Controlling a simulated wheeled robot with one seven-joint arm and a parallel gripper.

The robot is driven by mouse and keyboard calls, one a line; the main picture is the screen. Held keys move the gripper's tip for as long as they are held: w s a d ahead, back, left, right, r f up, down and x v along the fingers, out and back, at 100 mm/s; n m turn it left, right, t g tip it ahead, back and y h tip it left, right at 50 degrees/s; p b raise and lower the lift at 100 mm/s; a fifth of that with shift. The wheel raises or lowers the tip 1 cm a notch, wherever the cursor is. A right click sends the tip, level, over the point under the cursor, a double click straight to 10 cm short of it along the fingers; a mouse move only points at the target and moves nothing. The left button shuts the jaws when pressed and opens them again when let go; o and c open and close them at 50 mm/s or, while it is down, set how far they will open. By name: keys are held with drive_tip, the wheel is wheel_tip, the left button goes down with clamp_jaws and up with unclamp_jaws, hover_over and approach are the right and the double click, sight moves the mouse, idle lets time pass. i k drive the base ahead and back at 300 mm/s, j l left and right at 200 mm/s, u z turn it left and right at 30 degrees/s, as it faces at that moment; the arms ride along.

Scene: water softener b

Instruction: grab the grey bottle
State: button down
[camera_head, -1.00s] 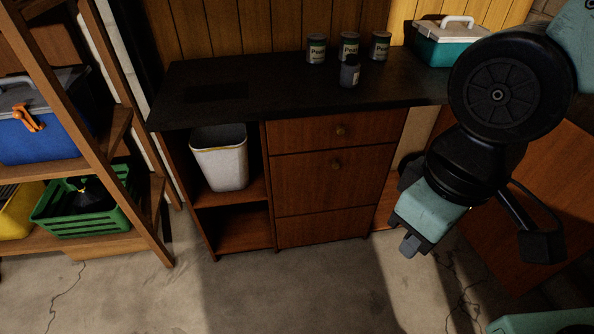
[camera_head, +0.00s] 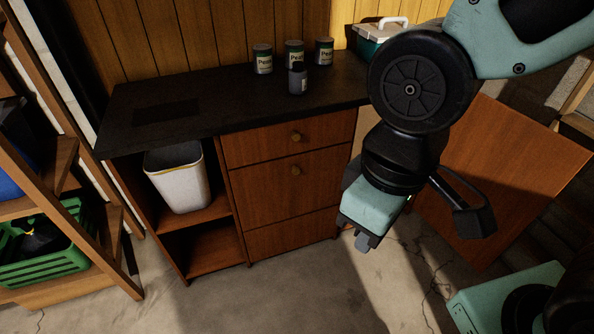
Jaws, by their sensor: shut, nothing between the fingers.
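The grey bottle (camera_head: 298,80) stands upright on the black countertop (camera_head: 220,103), in front of the middle one of three cans. My gripper (camera_head: 363,243) hangs low in front of the cabinet's right side, pointing down, below countertop height and to the right of the bottle. Its fingers are together and empty, well apart from the bottle.
Three cans (camera_head: 262,59) stand behind the bottle. A teal box with a white lid (camera_head: 378,33) sits at the counter's right, partly behind my arm. A white bin (camera_head: 178,180) is in the cabinet's open shelf. A wooden shelf with a green crate (camera_head: 48,256) stands left.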

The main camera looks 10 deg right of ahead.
sight(298, 80)
drive_tip(key=i+j+z, duration=0.1)
drive_tip(key=i+j, duration=0.25)
drive_tip(key=i+j+z, duration=0.1)
drive_tip(key=i+j, duration=0.3)
drive_tip(key=j, duration=0.15)
drive_tip(key=i+j+z, duration=0.1)
drive_tip(key=i+j, duration=0.2)
drive_tip(key=j, duration=0.15)
drive_tip(key=i+j+z, duration=0.1)
drive_tip(key=i+j, duration=0.25)
drive_tip(key=j, duration=0.15)
